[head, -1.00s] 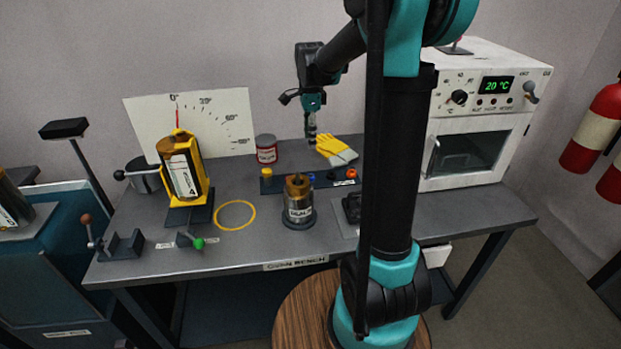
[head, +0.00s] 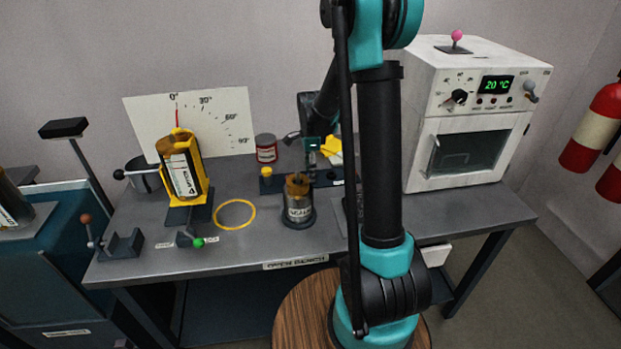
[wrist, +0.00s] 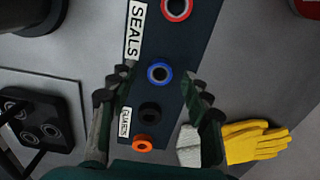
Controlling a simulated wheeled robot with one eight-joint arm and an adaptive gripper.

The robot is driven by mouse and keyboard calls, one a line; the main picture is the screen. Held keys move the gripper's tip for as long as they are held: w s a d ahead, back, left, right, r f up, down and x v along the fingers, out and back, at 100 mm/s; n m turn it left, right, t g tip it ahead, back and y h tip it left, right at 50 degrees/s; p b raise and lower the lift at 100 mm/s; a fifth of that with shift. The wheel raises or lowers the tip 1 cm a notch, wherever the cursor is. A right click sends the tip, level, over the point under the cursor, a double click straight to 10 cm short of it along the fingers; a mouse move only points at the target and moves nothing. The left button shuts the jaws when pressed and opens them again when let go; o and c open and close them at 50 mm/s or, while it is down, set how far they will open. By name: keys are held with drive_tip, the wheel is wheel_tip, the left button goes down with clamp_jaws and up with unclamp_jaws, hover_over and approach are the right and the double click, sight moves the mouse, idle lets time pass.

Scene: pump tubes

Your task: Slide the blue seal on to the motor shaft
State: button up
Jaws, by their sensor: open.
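In the wrist view the blue seal (wrist: 160,73) is a small ring with a dark centre, standing out on a dark strip (wrist: 185,40) labelled SEALS. My gripper (wrist: 156,84) is open and empty; its fingers appear on either side of the blue seal, and I cannot tell how high above it they are. A metal cylinder with a brown top (head: 298,200) stands in front of the strip; I cannot make out the motor shaft for certain.
A red-ringed seal (wrist: 177,7), a black ring (wrist: 150,112) and an orange ring (wrist: 143,143) share the strip. A yellow glove (wrist: 255,142) lies beside it.

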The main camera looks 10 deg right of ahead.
drive_tip(key=shift+f, duration=0.45)
clamp_jaws()
drive_tip(key=shift+r, duration=0.15)
